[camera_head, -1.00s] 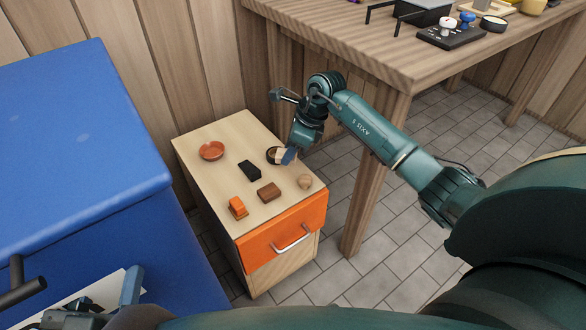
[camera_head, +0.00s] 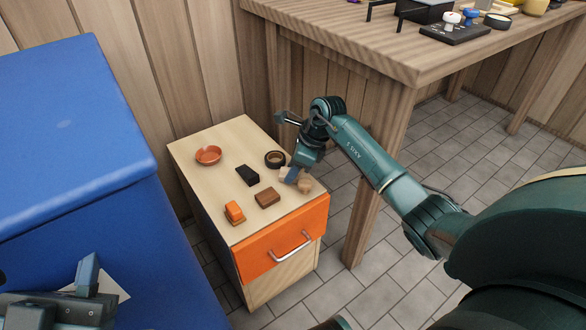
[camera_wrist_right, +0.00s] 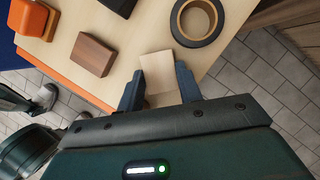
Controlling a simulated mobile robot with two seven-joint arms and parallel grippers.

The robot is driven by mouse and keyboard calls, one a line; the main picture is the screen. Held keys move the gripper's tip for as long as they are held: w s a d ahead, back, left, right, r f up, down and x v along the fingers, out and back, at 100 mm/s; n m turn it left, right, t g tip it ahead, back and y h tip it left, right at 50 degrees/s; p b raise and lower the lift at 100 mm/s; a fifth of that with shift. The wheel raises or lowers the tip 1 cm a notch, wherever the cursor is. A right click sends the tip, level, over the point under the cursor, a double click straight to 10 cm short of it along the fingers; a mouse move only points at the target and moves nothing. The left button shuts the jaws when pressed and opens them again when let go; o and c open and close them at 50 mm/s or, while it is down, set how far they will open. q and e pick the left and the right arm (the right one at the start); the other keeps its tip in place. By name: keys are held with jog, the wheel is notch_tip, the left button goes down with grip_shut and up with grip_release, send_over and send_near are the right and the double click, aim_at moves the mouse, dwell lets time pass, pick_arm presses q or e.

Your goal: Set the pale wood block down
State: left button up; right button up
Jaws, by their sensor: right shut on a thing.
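The pale wood block (camera_wrist_right: 158,70) is between the two fingers of my right gripper (camera_wrist_right: 160,88) in the right wrist view. My right gripper (camera_head: 290,175) is shut on it over the right side of the small cabinet's top (camera_head: 215,187). In the head view only a small part of the block (camera_head: 284,172) shows beside the blue-grey fingers. I cannot tell whether the block touches the top. My left gripper (camera_head: 88,278) is partly in view at the lower left, away from the cabinet, and its opening is unclear.
An orange item (camera_head: 234,212) and an orange bowl (camera_head: 208,155) are farther left. The workbench (camera_head: 350,45) rises behind on the right.

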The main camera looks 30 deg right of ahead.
jog(key=shift+f, duration=0.2)
jog(key=o, duration=1)
jog(key=shift+r, duration=0.1)
jog(key=shift+c, duration=0.2)
pick_arm(q)
jog(key=shift+r, duration=0.1)
pick_arm(e)
jog(key=shift+r, duration=0.3)
pick_arm(q)
jog(key=f+n+y+p, duration=0.1)
jog(key=f+n+g+y+p, duration=0.1)
jog(key=f, duration=0.1)
jog(key=s+f+n+y+p, duration=0.1)
jog(key=shift+d+f+n+g, duration=0.25)
jog(key=shift+f+n+g, duration=0.05)
pick_arm(e)
jog(key=v, duration=0.7)
jog(key=shift+s+d, duration=0.1)
jog(key=shift+s, duration=0.05)
